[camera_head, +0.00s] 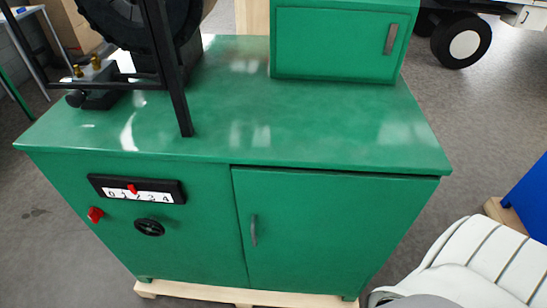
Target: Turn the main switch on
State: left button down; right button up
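A green machine cabinet (200,215) stands in front of me. On its front left is a small red switch knob (95,214), which looks tilted; whether it is on or off cannot be told. Above and right of it is a black-framed scale (172,189) with numbers from 0 to 4 and a red pointer (132,188) between 1 and 3, over the 2. Below the scale is a round black knob (150,227). Neither of my grippers is in view, and nothing touches the switch.
The cabinet's right door (320,230) is shut. A black wheel-like part (140,25) and a green box (340,45) stand on top. The cabinet rests on a wooden pallet (200,291). A white ribbed object (480,260) fills the lower right. Floor (45,260) at lower left is clear.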

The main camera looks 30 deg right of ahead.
aim_at(94, 214)
jog(key=k+l, duration=0.1)
jog(key=l, duration=0.8)
jog(key=k+l+u, duration=0.1)
jog(key=l, duration=0.35)
jog(key=k+l, duration=0.15)
jog(key=l, duration=0.3)
jog(key=k+l, duration=0.1)
jog(key=l, duration=0.35)
jog(key=k+l+u, duration=0.1)
jog(key=l, duration=0.4)
jog(key=k+l, duration=0.15)
jog(key=l, duration=0.25)
jog(key=j+z, duration=0.15)
jog(key=j, duration=1.8)
jog(key=i+j, duration=0.25)
jog(key=j, duration=0.15)
jog(key=i+j+z, duration=0.1)
jog(key=j, duration=0.25)
jog(key=i+j, duration=0.35)
jog(key=i+j+z, duration=0.1)
jog(key=j, duration=0.35)
jog(key=i, duration=0.1)
